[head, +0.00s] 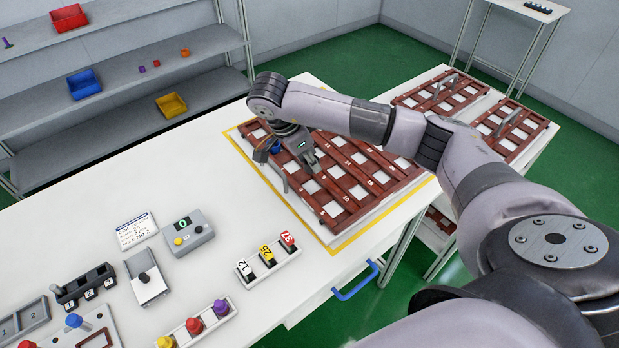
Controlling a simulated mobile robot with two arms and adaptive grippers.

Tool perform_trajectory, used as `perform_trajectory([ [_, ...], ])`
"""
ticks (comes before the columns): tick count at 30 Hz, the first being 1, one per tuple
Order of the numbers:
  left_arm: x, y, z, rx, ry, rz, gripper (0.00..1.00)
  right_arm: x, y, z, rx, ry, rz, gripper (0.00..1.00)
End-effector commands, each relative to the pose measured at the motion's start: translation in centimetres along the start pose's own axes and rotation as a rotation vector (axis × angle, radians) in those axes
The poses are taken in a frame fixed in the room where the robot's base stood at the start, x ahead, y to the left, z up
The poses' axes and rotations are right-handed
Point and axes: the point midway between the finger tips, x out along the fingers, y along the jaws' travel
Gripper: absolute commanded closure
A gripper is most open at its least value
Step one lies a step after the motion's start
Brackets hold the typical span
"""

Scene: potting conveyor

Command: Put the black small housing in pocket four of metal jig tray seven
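A large reddish-brown slatted jig tray (334,212) with several pale square pockets lies inside a yellow outline on the white table. I cannot read its number, and it does not look like bare metal. My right gripper (287,166) hangs over its left part, pointing down, with its fingers spread apart. A small blue part shows between the fingers; I cannot tell whether it belongs to the gripper. A thin grey upright part shows just below, perhaps the tray's handle. I cannot make out a black small housing. My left gripper is not in view.
Two more brown trays with handles (440,91) (512,128) lie at the back right. At the front left stand a grey box with a green display (184,233), a black rack (86,286), a numbered block (268,262) and coloured knobs. Shelves with bins stand behind.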

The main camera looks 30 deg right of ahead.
Motion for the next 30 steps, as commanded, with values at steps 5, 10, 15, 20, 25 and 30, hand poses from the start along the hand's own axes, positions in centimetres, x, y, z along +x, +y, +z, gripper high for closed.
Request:
perform_trajectory([
  [5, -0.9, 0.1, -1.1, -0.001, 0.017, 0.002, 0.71, 2.2, 0.1, 0.9, 0.0, 0.001, 0.0, 0.82],
  [10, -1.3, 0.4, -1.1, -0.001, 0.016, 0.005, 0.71, 3.7, 0.2, 1.5, -0.001, 0.001, 0.002, 0.82],
  [15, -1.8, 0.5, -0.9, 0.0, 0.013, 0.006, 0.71, 6.0, 0.3, 2.5, 0.001, 0.0, 0.001, 0.82],
  [20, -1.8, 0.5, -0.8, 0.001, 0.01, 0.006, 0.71, 6.8, 0.3, 2.8, 0.001, 0.0, -0.002, 0.82],
  [25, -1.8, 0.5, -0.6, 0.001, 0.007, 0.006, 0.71, 6.8, 0.3, 2.8, 0.0, 0.001, -0.002, 0.82],
  [30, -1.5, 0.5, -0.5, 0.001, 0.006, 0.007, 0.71, 7.0, 0.3, 2.8, 0.0, 0.001, -0.002, 0.66],
])
